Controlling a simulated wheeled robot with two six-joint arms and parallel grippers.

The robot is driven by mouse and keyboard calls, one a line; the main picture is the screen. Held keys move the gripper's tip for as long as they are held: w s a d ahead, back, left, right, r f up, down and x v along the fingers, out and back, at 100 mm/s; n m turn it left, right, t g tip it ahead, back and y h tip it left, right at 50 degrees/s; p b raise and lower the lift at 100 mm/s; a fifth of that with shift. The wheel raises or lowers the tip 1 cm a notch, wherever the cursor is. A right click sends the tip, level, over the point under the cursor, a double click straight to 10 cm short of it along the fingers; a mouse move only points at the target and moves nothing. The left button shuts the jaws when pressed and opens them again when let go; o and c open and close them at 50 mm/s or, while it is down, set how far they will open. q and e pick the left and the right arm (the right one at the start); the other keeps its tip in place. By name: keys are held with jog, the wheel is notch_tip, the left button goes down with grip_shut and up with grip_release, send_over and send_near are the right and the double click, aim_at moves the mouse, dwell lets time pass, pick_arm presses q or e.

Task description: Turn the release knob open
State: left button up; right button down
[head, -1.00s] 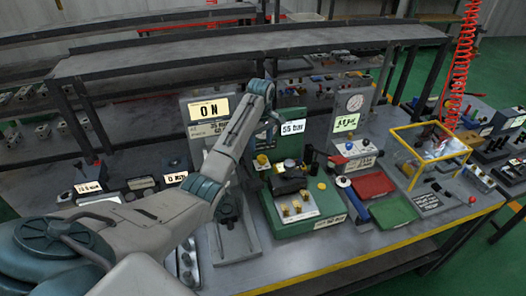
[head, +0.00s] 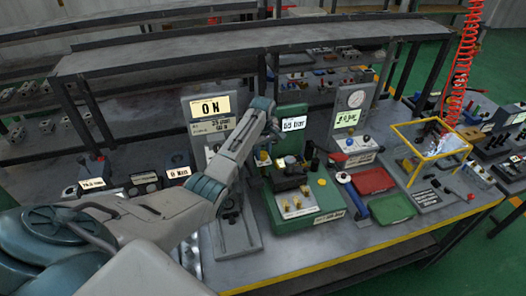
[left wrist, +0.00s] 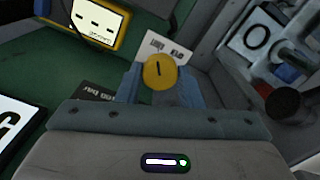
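The round yellow knob (left wrist: 160,71) with a short black mark on its face is in the middle of the left wrist view. It also shows in the head view (head: 263,158), on the green valve station (head: 310,222) with the bar display (head: 293,124). My left gripper (head: 273,131) is at the rear of this station, close to the knob. In the left wrist view its blue-grey fingers (left wrist: 160,85) lie on both sides of the knob, which partly covers them. I cannot tell whether they touch it. My right gripper is not in view.
A grey station with an ON display (head: 209,106) stands left of the green one. A gauge panel (head: 350,105), red tray (head: 373,181), green tray (head: 391,208) and yellow-framed case (head: 431,150) stand to the right. A shelf (head: 250,42) runs behind.

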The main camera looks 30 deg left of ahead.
pick_arm(q)
jog(key=shift+m, duration=0.3)
jog(key=m, duration=0.5)
jog(key=shift+r, duration=0.1)
jog(key=m, duration=0.4)
jog(key=shift+w+m, duration=0.1)
jog(key=shift+m, duration=1.3)
jog(key=o, duration=0.8)
jog(key=shift+o, duration=0.8)
